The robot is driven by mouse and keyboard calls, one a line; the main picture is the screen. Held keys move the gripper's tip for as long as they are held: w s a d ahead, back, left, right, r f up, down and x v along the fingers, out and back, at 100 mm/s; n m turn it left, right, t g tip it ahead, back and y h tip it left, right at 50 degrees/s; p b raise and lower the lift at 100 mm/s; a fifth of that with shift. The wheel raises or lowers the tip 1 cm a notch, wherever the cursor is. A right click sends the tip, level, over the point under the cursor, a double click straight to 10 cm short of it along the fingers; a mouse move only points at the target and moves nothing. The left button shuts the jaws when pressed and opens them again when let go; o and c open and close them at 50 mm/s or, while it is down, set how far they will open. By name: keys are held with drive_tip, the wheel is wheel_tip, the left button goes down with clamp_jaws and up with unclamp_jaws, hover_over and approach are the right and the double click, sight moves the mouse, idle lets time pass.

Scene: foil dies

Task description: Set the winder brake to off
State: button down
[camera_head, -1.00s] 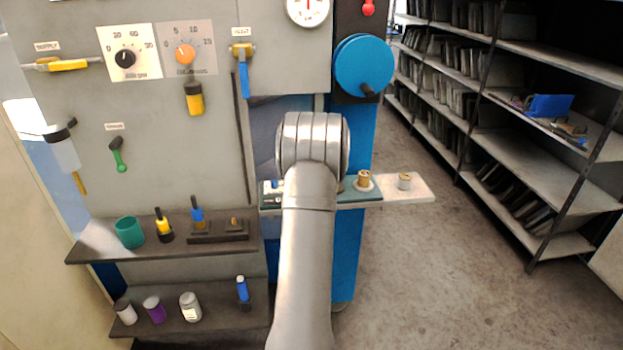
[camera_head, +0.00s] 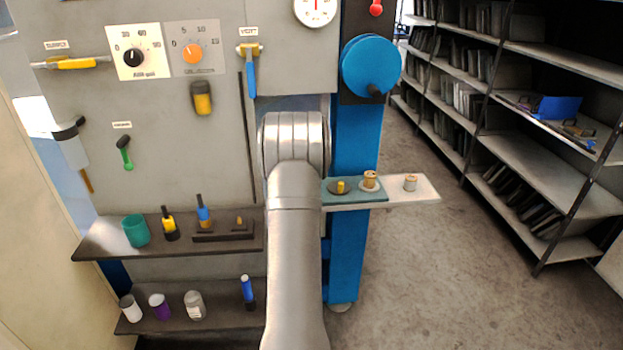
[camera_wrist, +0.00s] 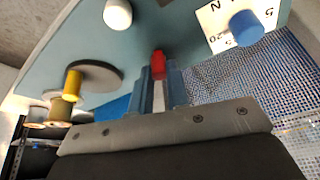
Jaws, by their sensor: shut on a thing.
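A red-tipped part (camera_wrist: 158,58) stands between my fingertips at the teal plate in the wrist view. My gripper (camera_wrist: 160,88) is shut on it. No label for it can be read, so I cannot tell if it is the winder brake. Beside it, to the right, a blue knob (camera_wrist: 246,28) sits on a white card with partly readable marks. The teal plate (camera_head: 358,196) shows in the head view on a pale shelf; my arm hides its left end and my gripper. A blue reel with a crank (camera_head: 368,66) is above, with a red knob (camera_head: 375,8) over it.
On the plate, left of my gripper in the wrist view, is a yellow peg (camera_wrist: 72,84) on a grey disc. A white round knob (camera_wrist: 117,14) is nearby. A blue lever (camera_head: 250,75) hangs on the grey panel. Shelves with bottles are lower left; floor at right is clear.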

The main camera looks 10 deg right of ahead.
drive_tip(key=shift+w+a+m+g+h, duration=0.15)
drive_tip(key=shift+w+a+m+h, duration=0.1)
drive_tip(key=shift+m, duration=0.5)
drive_tip(key=shift+w+a+m+g+h, duration=0.2)
drive_tip(key=shift+m, duration=0.5)
drive_tip(key=shift+w+a+m+g+h, duration=0.15)
drive_tip(key=shift+w+a+m+h, duration=0.1)
drive_tip(key=shift+m, duration=0.5)
drive_tip(key=c, duration=1.4)
unclamp_jaws()
drive_tip(key=v, duration=1.7)
drive_tip(key=shift+a+r, duration=0.1)
drive_tip(key=shift+r, duration=0.1)
